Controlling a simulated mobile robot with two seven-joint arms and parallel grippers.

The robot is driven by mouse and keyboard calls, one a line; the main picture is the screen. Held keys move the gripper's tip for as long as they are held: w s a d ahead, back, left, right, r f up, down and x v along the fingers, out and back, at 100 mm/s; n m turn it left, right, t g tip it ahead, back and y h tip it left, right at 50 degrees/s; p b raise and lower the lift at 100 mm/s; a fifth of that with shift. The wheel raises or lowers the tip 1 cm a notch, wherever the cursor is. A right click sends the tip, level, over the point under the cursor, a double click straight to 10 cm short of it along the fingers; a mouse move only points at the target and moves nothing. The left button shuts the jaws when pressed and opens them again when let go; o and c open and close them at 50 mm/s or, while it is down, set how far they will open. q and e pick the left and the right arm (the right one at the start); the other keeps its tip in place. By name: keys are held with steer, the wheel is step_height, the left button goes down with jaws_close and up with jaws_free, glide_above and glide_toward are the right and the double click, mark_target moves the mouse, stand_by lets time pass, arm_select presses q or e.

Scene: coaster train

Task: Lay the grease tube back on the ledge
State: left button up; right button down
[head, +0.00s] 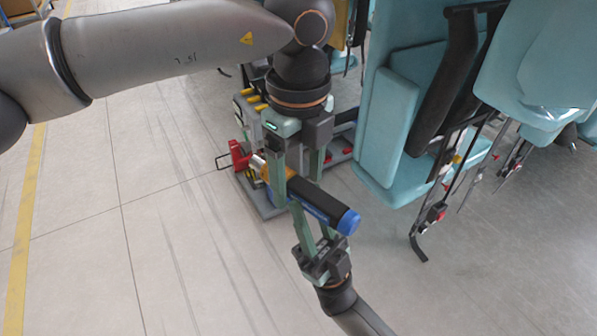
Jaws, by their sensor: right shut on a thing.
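The grease tube (328,212) has a dark body, a blue cap at its lower right end and an orange and metal part at its upper left end. It is held tilted in the air in the middle of the head view. My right gripper (310,218) comes up from below and is shut on the tube near the blue cap. My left gripper (296,187) points down from above. Its fingers are apart, one in front of the tube and the other farther right; I cannot tell if they touch it. I cannot clearly make out the ledge.
A grey equipment stand (262,206) with a red part (239,156) stands just behind the tube. Teal train seats (385,130) with hanging restraints and straps (437,210) are close on the right. The tiled floor at left is clear.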

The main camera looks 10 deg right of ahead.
arm_select(q)
jaws_close()
stand_by(0.4)
steer(key=shift+o, duration=0.8)
jaws_free()
steer(key=shift+r, duration=0.1)
